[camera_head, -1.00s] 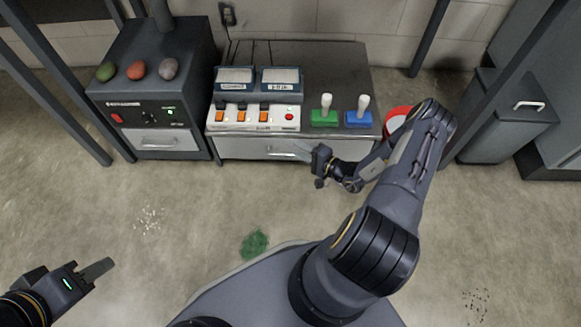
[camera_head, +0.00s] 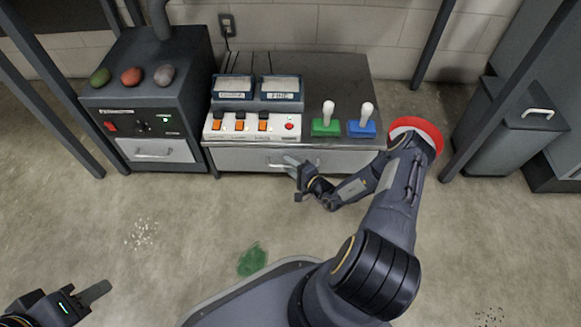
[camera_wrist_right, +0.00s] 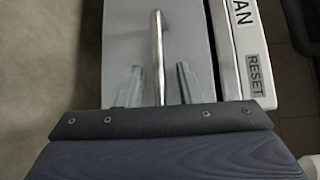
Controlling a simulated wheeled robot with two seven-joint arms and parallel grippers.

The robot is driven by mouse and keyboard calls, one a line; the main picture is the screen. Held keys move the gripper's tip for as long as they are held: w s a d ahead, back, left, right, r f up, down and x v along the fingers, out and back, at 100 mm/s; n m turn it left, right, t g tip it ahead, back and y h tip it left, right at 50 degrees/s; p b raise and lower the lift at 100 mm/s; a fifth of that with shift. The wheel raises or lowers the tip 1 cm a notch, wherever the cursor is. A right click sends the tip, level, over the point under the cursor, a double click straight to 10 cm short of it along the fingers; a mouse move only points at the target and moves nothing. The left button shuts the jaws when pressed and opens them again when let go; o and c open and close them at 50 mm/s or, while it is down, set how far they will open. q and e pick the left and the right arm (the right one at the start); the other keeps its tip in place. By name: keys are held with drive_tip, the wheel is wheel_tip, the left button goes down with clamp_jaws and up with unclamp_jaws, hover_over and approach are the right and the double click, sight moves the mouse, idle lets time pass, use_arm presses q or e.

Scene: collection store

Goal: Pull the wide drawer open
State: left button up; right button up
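The wide drawer (camera_head: 237,159) is a pale front under the bench top, and it looks closed. Its bar handle (camera_wrist_right: 156,50) shows clearly in the right wrist view, running up from between the fingers. My right gripper (camera_head: 290,163) is at the drawer front in the head view. In the right wrist view the gripper (camera_wrist_right: 157,85) is open, one finger on each side of the handle, with gaps to both. My left gripper (camera_head: 95,292) is low at the left, away from the furniture; its finger gap cannot be made out.
The bench top (camera_head: 330,80) carries a switch panel (camera_head: 250,128), two display boxes and green and blue joystick bases. A dark oven-like unit (camera_head: 150,95) stands left, a grey bin (camera_head: 510,125) right. A red round object (camera_head: 428,128) is behind my right arm. Open floor lies in front.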

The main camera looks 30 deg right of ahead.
clamp_jaws()
